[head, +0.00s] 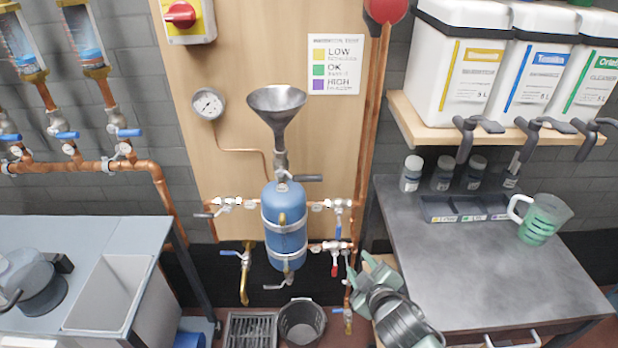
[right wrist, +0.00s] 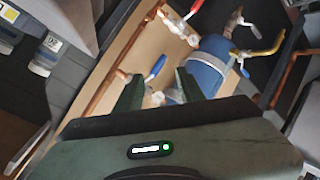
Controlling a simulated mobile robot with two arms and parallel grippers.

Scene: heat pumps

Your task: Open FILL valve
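The blue tank (head: 284,225) hangs on a wooden panel with a metal funnel (head: 277,104) above it and several small valves around it. I cannot read which valve is marked FILL. A dark-handled valve (head: 307,178) sits below the funnel. At the tank's right are a blue-handled valve (head: 338,231) and a red-handled valve (head: 334,268). My right gripper (head: 359,271) is open and empty, just right of the red-handled valve in the head view. In the right wrist view, a blue handle (right wrist: 155,68) shows between its fingers, and a red handle (right wrist: 193,9) lies beyond. My left gripper is not in view.
A dark bench (head: 450,260) with a measuring jug (head: 542,219) stands at the right, below a shelf (head: 420,130) of white canisters. A sink bench (head: 75,235) is at the left. A bucket (head: 301,323) and a floor drain (head: 250,331) lie below the tank.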

